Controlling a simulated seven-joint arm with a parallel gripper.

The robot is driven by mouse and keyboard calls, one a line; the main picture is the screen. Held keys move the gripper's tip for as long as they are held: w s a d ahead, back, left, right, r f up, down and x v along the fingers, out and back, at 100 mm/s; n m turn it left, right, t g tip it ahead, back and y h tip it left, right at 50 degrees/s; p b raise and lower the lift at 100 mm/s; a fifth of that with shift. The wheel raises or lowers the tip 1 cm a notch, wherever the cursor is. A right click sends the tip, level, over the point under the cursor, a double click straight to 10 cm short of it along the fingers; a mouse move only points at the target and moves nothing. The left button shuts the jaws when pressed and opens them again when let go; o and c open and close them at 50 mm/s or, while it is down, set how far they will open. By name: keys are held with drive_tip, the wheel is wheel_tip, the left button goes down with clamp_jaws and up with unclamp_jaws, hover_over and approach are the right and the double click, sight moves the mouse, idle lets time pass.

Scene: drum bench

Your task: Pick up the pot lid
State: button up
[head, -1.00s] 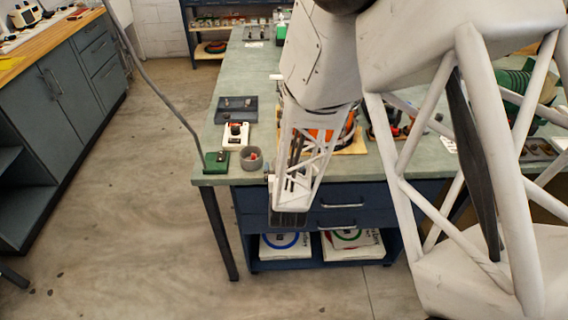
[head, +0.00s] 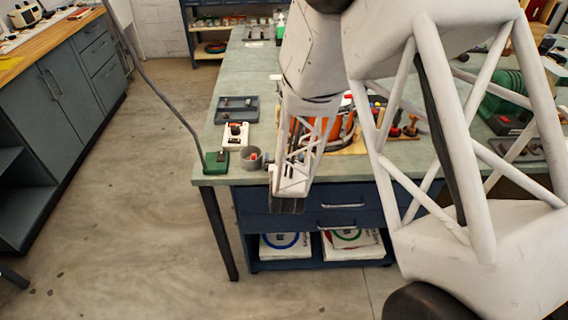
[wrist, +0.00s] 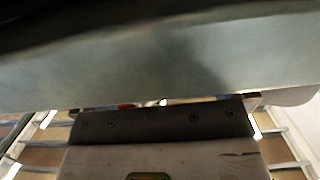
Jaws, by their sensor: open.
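I cannot pick out a pot lid in either view. My gripper (head: 287,206) hangs at the near edge of the green-topped bench (head: 215,140), in front of its blue drawers, in the head view. It is open, with nothing seen between its jaws. An orange round object (head: 338,128) stands on a wooden board on the bench, partly hidden behind my arm. In the wrist view a blurred grey-green surface fills the upper part, very close, above a dark plate of my gripper (wrist: 160,124).
A grey cup (head: 251,158), a white box (head: 236,136), a dark tray (head: 237,109) and a green block with a bent pole (head: 215,161) stand at the bench's left. Green round things (head: 505,95) are at the right.

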drive_tip(key=shift+c, duration=0.3)
drive_tip(key=c, duration=0.9)
drive_tip(key=shift+r, duration=0.15)
drive_tip(key=shift+r, duration=1)
drive_tip(key=shift+s+d+r, duration=0.1)
drive_tip(key=shift+s+r, duration=0.3)
drive_tip(key=shift+r, duration=0.25)
drive_tip(key=s+d, duration=0.1)
drive_tip(key=s, duration=0.4)
drive_tip(key=s+d+r, duration=0.1)
drive_tip(key=s, duration=0.4)
drive_tip(key=s+d, duration=0.1)
drive_tip(key=s, duration=0.4)
drive_tip(key=shift+d+r, duration=0.15)
drive_tip(key=shift+r, duration=0.05)
drive_tip(key=shift+w, duration=0.15)
